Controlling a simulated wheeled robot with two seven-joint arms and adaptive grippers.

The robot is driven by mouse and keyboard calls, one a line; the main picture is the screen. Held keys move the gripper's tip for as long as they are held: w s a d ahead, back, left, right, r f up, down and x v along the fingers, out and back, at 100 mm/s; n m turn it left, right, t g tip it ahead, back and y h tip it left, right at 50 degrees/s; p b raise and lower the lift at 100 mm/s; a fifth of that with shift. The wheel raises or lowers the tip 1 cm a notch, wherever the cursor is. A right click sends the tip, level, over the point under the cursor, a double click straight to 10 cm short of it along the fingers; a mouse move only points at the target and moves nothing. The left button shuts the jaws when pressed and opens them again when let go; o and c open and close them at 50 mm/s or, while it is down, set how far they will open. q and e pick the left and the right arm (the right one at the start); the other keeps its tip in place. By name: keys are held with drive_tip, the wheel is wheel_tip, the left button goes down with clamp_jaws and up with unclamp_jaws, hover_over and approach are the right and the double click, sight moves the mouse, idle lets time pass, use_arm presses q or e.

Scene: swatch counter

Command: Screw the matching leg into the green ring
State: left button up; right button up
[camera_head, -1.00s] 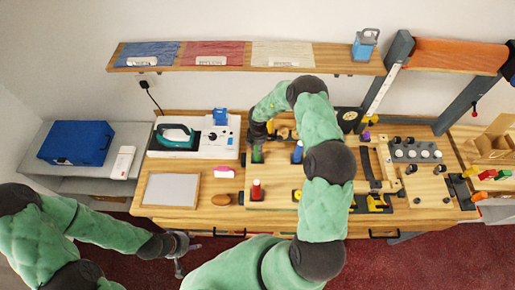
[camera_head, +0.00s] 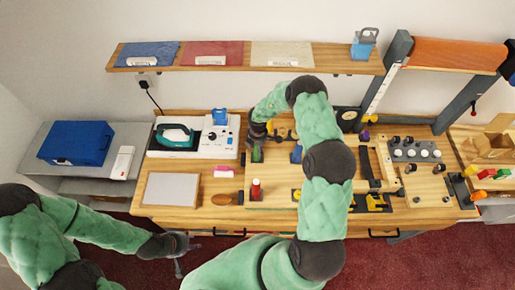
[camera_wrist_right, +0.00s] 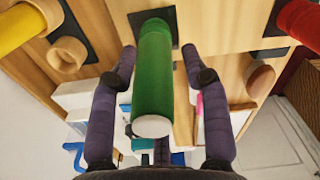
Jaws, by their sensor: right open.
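A green leg (camera_wrist_right: 153,80) with a pale end stands on a dark square plate in the right wrist view. It also shows in the head view (camera_head: 257,154), just below my right gripper (camera_head: 258,138). In the wrist view the two fingers of my right gripper (camera_wrist_right: 159,58) are open, one on each side of the green leg, with gaps visible. A red leg (camera_wrist_right: 302,24) stands to the right, and a yellow one (camera_wrist_right: 22,30) to the left. I cannot make out a green ring. My left gripper (camera_head: 180,250) hangs in front of the counter; its fingers are unclear.
A blue leg (camera_head: 297,152) and the red leg (camera_head: 256,190) stand on the board near the green one. A wooden ring (camera_wrist_right: 68,54) lies beside the yellow leg. An iron station (camera_head: 190,137) and a pale panel (camera_head: 171,189) are on the left. A shelf (camera_head: 340,65) runs behind.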

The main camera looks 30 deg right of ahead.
drive_tip(key=n, duration=0.1)
drive_tip(key=n+p, duration=0.1)
drive_tip(key=n, duration=0.1)
drive_tip(key=shift+w+d+r+n, duration=0.1)
drive_tip(key=shift+d+r+n, duration=0.1)
drive_tip(key=shift+n, duration=0.1)
drive_tip(key=n+p, duration=0.1)
drive_tip(key=n, duration=0.2)
drive_tip(key=shift+d, duration=0.1)
drive_tip(key=n, duration=0.2)
drive_tip(key=n+p, duration=0.1)
drive_tip(key=n, duration=0.1)
drive_tip(key=shift+w+d+n, duration=0.1)
drive_tip(key=shift+d+n, duration=0.1)
drive_tip(key=shift+n, duration=0.1)
drive_tip(key=shift+d+f+n, duration=0.1)
drive_tip(key=shift+n, duration=1.1)
